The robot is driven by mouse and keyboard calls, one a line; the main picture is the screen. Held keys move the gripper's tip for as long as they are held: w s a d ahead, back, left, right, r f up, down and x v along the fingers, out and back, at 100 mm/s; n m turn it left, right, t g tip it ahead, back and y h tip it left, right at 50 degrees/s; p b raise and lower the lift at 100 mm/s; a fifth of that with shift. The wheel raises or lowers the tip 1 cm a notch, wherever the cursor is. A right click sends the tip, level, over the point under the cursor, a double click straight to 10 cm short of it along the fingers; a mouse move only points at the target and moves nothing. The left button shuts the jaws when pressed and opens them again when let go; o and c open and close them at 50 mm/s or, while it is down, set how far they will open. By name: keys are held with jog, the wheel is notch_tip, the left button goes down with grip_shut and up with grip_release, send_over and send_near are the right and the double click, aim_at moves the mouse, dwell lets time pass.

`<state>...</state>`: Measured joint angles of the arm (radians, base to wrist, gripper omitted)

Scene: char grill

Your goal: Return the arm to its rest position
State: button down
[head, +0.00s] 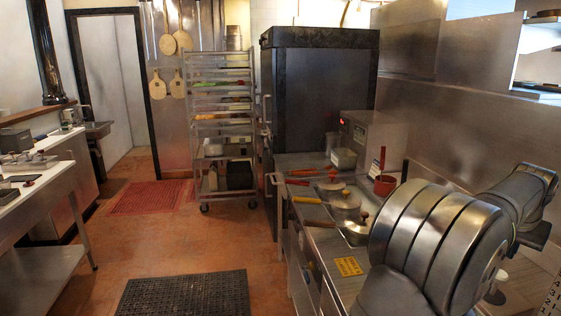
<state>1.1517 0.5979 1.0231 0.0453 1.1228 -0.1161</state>
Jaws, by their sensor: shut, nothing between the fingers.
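My arm fills the lower right of the head view. Its large ribbed metal links stand over the right end of the steel counter (312,240) and bend toward the right edge. I cannot make out my gripper or its fingertips. The arm links hide part of the counter and whatever lies behind them.
A tall dark cabinet (318,95) and a wheeled rack (220,125) stand beyond. The floor (175,240) at left is mostly clear.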

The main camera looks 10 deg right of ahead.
jog(key=shift+f, duration=2.25)
jog(key=w+a+r+n+t, duration=0.1)
jog(key=a+r+n, duration=0.15)
jog(key=a, duration=1.25)
jog(key=w+a+r+n, duration=0.1)
jog(key=a+r, duration=0.2)
jog(key=a, duration=1.2)
jog(key=s+a+f+n, duration=0.1)
jog(key=s+a+f, duration=0.3)
jog(key=a, duration=0.4)
jog(key=s+a+f+n+t+y, duration=0.1)
jog(key=s+a+f, duration=0.4)
jog(key=a, duration=0.3)
jog(key=s+a+f+n, duration=0.1)
jog(key=s+a+f, duration=0.3)
jog(key=a, duration=0.5)
jog(key=shift+s+f+n+t+y, duration=0.2)
jog(key=shift+s+n+t+y, duration=0.15)
jog(key=shift+s, duration=0.3)
